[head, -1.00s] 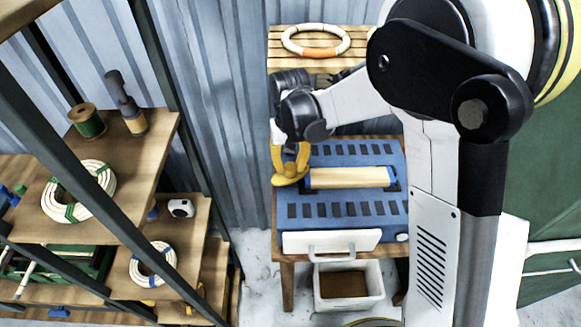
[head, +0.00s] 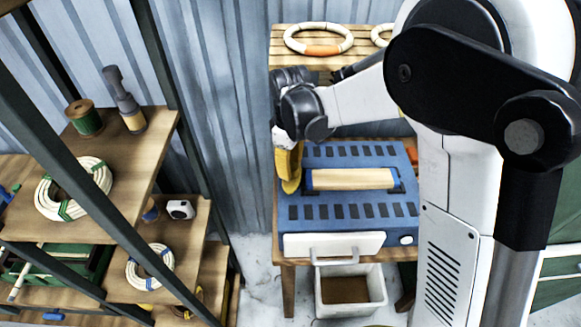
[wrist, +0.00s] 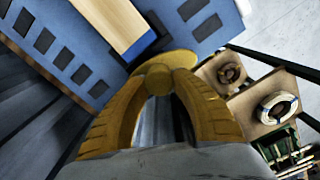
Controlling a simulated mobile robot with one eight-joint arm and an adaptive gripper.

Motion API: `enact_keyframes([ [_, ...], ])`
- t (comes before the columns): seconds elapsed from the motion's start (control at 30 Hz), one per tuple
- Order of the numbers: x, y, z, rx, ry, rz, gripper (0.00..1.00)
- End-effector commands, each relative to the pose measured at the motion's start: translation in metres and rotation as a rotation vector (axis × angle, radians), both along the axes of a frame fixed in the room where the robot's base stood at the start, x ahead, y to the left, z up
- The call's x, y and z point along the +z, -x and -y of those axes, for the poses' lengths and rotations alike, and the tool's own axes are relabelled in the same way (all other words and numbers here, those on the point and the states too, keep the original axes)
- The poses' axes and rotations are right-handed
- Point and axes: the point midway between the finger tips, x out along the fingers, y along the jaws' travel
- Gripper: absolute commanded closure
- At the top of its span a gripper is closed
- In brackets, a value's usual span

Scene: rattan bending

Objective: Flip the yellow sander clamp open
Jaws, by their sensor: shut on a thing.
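The blue sander (head: 345,211) stands on the wooden table, with a pale wooden roller (head: 350,179) across its top. The yellow clamp (head: 291,186) is at the sander's left end, beside the roller's end. My gripper (head: 289,170) has orange-yellow fingers and reaches down onto the clamp from above. In the wrist view, the fingers of my gripper (wrist: 162,82) converge on the yellow clamp (wrist: 163,60), which shows as a rounded edge at their tips. They are shut on it. My fingers hide part of the clamp, so its exact angle is hard to tell.
A wooden shelf rack (head: 95,160) with coils and tools stands at the left. A slatted rack (head: 290,45) with rings is behind the sander. A white bin (head: 350,290) is under the table. Corrugated wall is close behind.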

Motion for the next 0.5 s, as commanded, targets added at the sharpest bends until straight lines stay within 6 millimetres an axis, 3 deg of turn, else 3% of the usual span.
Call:
enact_keyframes([
  [0.5,-0.0004,0.0014,-0.0004,0.189,0.000,-0.001,0.99],
])
